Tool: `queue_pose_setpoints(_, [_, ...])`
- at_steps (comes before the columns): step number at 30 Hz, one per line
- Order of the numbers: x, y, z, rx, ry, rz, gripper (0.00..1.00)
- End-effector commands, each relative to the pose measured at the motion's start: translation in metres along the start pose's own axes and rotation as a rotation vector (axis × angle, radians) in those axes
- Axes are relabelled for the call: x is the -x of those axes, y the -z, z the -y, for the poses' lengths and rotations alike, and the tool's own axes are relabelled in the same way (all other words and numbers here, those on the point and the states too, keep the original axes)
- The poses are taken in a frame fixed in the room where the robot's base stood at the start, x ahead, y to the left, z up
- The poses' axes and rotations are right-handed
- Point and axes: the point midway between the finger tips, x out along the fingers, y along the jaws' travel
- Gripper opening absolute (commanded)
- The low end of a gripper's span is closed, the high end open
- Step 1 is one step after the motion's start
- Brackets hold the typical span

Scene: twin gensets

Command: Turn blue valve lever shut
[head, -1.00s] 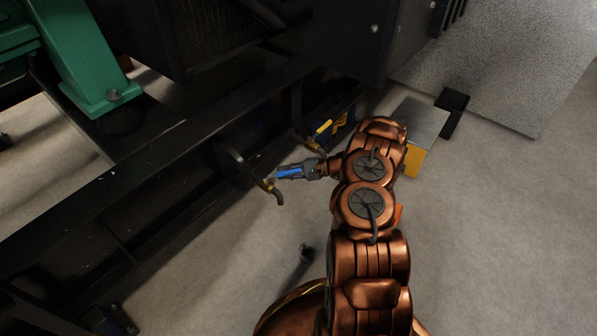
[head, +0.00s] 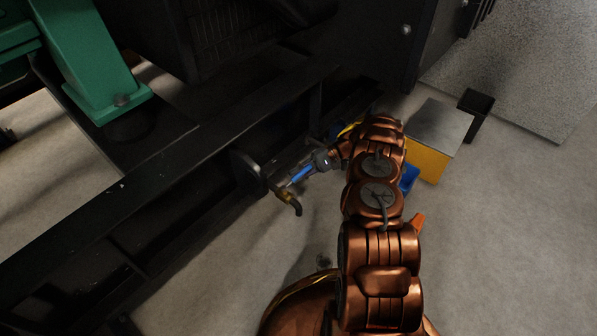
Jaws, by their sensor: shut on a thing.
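The blue valve lever (head: 300,175) shows in the head view, at the end of my copper arm. It belongs to a small brass valve (head: 287,197) with a downturned spout, which sticks out from the black base frame. My gripper (head: 297,177) is at the lever and shut on it, coming from the right. The fingers are small in the view, and the lever's joint with the valve is partly hidden by them.
The black genset frame (head: 150,165) runs diagonally behind the valve, with a green mount (head: 98,70) at upper left. A yellow box with a grey top (head: 440,130) and a blue item (head: 409,178) lie right of my arm.

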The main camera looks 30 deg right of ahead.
Motion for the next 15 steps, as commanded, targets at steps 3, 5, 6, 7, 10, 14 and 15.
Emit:
queue_pose_setpoints(3, [-0.0087, -0.0003, -0.0004, 0.008, -0.020, 0.040, 0.00])
queue_pose_setpoints(5, [-0.0106, -0.0008, 0.0001, 0.011, -0.027, 0.052, 0.00])
queue_pose_setpoints(6, [-0.0115, -0.0011, 0.0004, 0.013, -0.030, 0.058, 0.00])
queue_pose_setpoints(7, [-0.0120, -0.0014, 0.0005, 0.014, -0.033, 0.062, 0.00])
queue_pose_setpoints(10, [-0.0129, -0.0021, 0.0009, 0.015, -0.037, 0.070, 0.00])
queue_pose_setpoints(14, [-0.0127, -0.0028, 0.0012, 0.015, -0.038, 0.074, 0.00])
queue_pose_setpoints(15, [-0.0126, -0.0029, 0.0012, 0.015, -0.038, 0.074, 0.00])
